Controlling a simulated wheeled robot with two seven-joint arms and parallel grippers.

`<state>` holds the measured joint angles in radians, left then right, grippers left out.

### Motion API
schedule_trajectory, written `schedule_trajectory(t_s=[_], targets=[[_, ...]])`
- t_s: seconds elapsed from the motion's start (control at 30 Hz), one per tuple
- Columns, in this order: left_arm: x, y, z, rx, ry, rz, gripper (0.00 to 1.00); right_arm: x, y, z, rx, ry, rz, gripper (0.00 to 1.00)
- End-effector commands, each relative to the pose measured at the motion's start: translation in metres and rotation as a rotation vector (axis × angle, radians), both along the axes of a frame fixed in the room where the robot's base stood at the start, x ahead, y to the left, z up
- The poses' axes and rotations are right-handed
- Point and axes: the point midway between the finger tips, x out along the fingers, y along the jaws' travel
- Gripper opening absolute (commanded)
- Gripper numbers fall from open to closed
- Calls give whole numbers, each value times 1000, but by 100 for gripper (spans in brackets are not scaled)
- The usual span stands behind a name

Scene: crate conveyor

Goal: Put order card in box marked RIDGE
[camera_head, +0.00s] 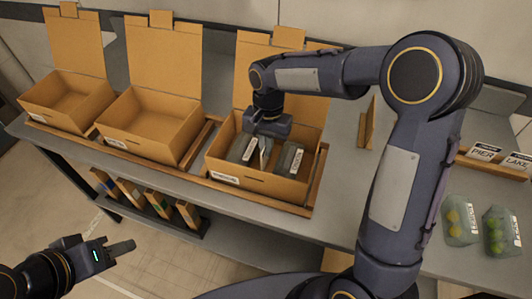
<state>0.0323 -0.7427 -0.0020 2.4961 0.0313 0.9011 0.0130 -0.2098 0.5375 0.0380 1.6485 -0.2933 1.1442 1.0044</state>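Three open cardboard boxes stand in a row on the counter: a left box (66,111), a middle box (140,146) and a right box (250,184). Each has a small white front label, too small to read, so I cannot tell which is RIDGE. My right gripper (266,134) points down into the right box. A thin pale card-like piece (265,153) is just below it; I cannot tell whether the fingers grip it. Dark packs with white labels (290,158) lie in that box. My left gripper (122,247) is away from the boxes at the lower left, apparently empty.
A wooden rack at the right holds cards reading PIER (483,153) and LAKE (518,161). Two clear bags, one with yellow items (459,222) and one with green items (500,233), lie near it. Wooden rails edge the boxes. A lower shelf (150,203) holds upright pieces.

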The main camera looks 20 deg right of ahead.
Motion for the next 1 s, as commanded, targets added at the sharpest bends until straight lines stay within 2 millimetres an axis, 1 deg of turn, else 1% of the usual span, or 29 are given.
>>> schedule_trajectory(t_s=[0.03, 0.27, 0.43, 0.6, 0.63, 0.87, 1.0], targets=[[0, 0, -12, 0, 1, 0, 36, 0, 0, -13, 0, 0, 0, 0], [0, 0, -8, 0, 0, 0, 36, 0, 0, -10, 0, -1, 1, 0], [0, 0, -11, 0, 0, 0, 36, 0, 0, -14, 0, -1, 1, 0], [0, 0, -11, 0, 0, 0, 36, 0, 0, -13, 0, -1, 1, 23], [0, 0, -11, 0, 0, 0, 36, 0, 0, -13, 0, -1, 1, 25], [0, 0, -10, 0, 0, 0, 36, 0, 0, -13, 0, -1, 1, 25], [0, 0, -8, 0, 0, 0, 36, 1, 0, -6, 1, -3, 1, 25]])
